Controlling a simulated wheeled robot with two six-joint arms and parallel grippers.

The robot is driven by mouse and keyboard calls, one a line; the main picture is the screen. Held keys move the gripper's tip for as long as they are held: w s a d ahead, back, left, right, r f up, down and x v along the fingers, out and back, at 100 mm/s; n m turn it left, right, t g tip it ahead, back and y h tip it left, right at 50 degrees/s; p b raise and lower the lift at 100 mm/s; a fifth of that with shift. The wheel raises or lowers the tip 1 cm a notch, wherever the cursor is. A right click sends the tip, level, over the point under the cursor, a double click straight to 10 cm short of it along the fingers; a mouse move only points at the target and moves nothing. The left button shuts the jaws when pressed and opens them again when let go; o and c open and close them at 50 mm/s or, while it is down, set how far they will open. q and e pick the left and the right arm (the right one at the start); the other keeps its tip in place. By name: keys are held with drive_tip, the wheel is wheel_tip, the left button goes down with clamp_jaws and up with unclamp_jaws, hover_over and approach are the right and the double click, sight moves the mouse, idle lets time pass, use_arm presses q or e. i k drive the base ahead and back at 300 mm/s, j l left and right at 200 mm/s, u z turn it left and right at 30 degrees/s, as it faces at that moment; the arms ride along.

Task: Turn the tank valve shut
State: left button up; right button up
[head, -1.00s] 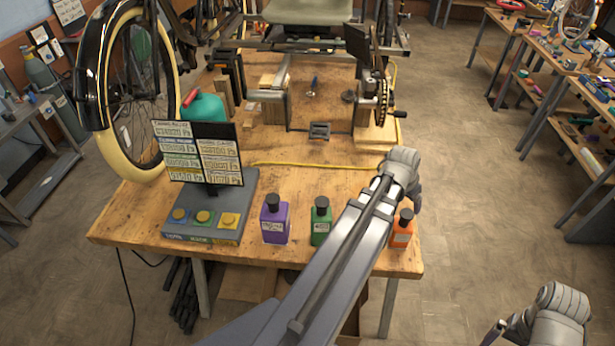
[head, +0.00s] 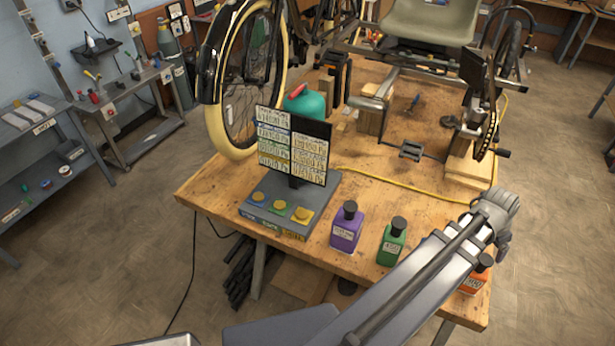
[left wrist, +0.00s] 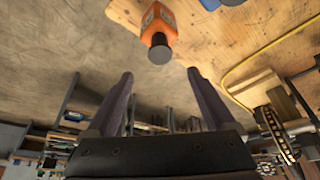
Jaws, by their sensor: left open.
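A grey-green gas tank (head: 183,82) stands upright by the wall at the back left of the head view. Its valve is at the top, too small to tell its setting. My left arm reaches across the front right of the workbench, with its left gripper (head: 504,240) near the bench's right edge, far from the tank. In the left wrist view the two fingers of the left gripper (left wrist: 160,82) are apart with nothing between them. An orange bottle (left wrist: 161,25) shows beyond the fingertips. My right gripper is not in view.
The wooden workbench (head: 205,185) holds the trike frame, a button box with a sign (head: 293,145), a purple bottle (head: 346,228), a green bottle (head: 391,243) and a teal jug (head: 309,101). Grey side tables (head: 140,90) stand at the left. Open floor (head: 110,230) lies left of the workbench.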

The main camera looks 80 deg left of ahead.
sight(302, 86)
drive_tip(key=u, duration=2.65)
